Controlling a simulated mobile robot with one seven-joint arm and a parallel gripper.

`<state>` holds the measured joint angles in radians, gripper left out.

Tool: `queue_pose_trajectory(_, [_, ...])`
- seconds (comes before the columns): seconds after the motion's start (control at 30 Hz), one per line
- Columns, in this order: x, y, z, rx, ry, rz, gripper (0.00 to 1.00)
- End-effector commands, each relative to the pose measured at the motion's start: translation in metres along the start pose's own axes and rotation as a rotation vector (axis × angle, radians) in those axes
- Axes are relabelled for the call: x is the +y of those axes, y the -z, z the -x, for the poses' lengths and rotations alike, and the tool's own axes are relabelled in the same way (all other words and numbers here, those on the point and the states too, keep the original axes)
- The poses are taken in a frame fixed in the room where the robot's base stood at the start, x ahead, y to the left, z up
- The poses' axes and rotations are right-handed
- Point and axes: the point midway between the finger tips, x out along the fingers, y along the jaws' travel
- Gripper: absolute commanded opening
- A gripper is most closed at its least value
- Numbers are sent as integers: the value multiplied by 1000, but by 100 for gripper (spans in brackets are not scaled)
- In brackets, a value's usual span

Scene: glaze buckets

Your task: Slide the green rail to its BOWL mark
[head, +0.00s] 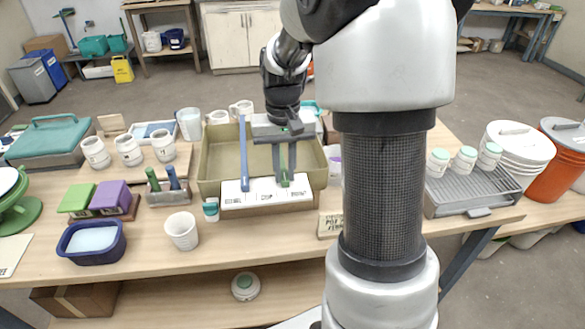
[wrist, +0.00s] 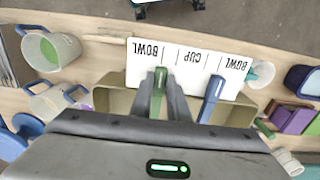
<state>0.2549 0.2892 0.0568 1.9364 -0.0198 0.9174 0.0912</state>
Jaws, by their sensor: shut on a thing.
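The olive basin (head: 207,165) stands on the table with a white mark board (head: 262,192) along its near edge. In the wrist view the board (wrist: 190,62) reads BOWL, CUP, BOWL upside down. The green rail (wrist: 158,92) lies across the basin, its end close to the left BOWL word in that view, a little toward CUP; exact alignment is unclear. The blue rail (wrist: 212,98) is near the other BOWL word and also shows in the head view (head: 243,155). My gripper (head: 284,180) is shut on the green rail near the board, its fingers partly hiding it.
White mugs (head: 128,150) stand left of the basin. A small teal-lidded jar (head: 210,209) and a white cup (head: 182,231) are in front. A caddy with tools (head: 168,190) is close on the left. A grey drying rack (head: 475,190) is at the right.

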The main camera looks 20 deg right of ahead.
Motion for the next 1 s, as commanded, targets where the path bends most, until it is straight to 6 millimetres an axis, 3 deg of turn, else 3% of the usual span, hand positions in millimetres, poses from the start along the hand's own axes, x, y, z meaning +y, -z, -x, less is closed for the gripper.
queue_pose_trajectory(0.1, [1,1,1,3,0,0,0])
queue_pose_trajectory(0.13, [1,1,1,3,0,0,19])
queue_pose_trajectory(0.23, [1,1,1,3,0,0,34])
queue_pose_trajectory(0.53, [1,0,2,2,0,-1,34])
queue_pose_trajectory(0.67, [1,2,12,5,0,0,34])
queue_pose_trajectory(1.0, [1,2,89,8,0,0,34])
